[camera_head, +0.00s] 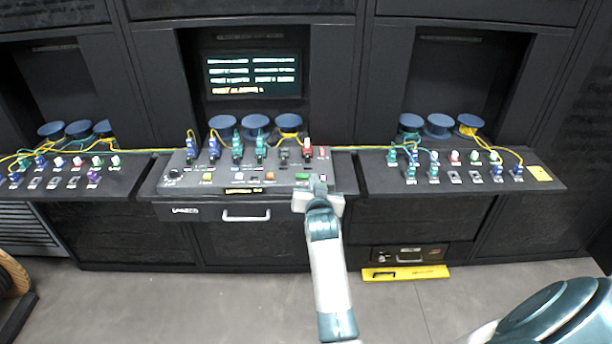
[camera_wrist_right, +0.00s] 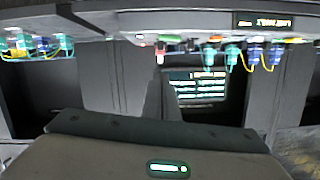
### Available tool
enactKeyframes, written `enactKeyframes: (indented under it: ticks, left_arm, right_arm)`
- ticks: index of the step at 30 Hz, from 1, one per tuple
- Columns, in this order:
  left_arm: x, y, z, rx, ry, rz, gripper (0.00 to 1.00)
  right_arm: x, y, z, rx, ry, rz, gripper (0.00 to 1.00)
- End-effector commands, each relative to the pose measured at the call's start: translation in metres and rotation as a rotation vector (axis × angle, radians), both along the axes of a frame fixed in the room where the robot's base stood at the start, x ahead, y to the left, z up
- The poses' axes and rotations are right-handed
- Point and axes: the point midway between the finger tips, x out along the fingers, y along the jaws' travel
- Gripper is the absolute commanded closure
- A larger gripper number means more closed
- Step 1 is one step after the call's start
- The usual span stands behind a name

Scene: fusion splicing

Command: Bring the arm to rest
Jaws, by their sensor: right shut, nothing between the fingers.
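My right arm (camera_head: 327,265), white and teal, reaches forward from the bottom of the head view. Its gripper (camera_head: 319,184) is at the front right part of the middle console (camera_head: 170,187), beside its green and white buttons. The gripper is shut with nothing held. Whether it touches the console I cannot tell. In the right wrist view the gripper's dark fingers (camera_wrist_right: 163,92) stand close together, with the console and screen upside down beyond them. My left gripper is not in view.
A lit screen (camera_head: 252,75) is behind the middle console. Side consoles (camera_head: 75,187) and (camera_head: 480,178) carry several coloured connectors. Blue spools (camera_head: 256,124) and yellow fibres lie behind. A drawer handle (camera_head: 246,216) juts below. A yellow tray (camera_head: 405,273) is low on the right.

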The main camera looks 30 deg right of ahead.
Motion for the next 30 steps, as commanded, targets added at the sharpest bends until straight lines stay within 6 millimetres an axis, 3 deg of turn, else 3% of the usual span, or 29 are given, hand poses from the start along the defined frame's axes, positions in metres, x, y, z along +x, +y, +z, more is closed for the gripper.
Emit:
enactKeyframes:
  ticks: [8, 11, 14, 17, 23, 30]
  left_arm:
    - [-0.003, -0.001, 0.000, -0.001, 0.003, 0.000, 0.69]
    - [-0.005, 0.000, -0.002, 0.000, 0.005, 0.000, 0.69]
    - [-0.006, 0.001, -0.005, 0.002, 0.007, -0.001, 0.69]
    - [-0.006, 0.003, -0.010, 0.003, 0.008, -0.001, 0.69]
    - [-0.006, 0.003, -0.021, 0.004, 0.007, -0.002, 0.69]
    - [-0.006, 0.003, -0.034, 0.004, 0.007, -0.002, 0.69]
  right_arm:
    - [0.000, 0.001, -0.002, 0.000, 0.003, 0.002, 1.00]
    - [0.001, 0.005, -0.013, -0.002, 0.017, 0.013, 1.00]
    - [0.002, 0.013, -0.037, -0.004, 0.049, 0.038, 1.00]
    - [0.001, 0.027, -0.075, -0.007, 0.101, 0.077, 1.00]
    - [-0.016, 0.065, -0.183, -0.012, 0.244, 0.185, 1.00]
    - [-0.069, 0.110, -0.319, -0.014, 0.431, 0.313, 1.00]
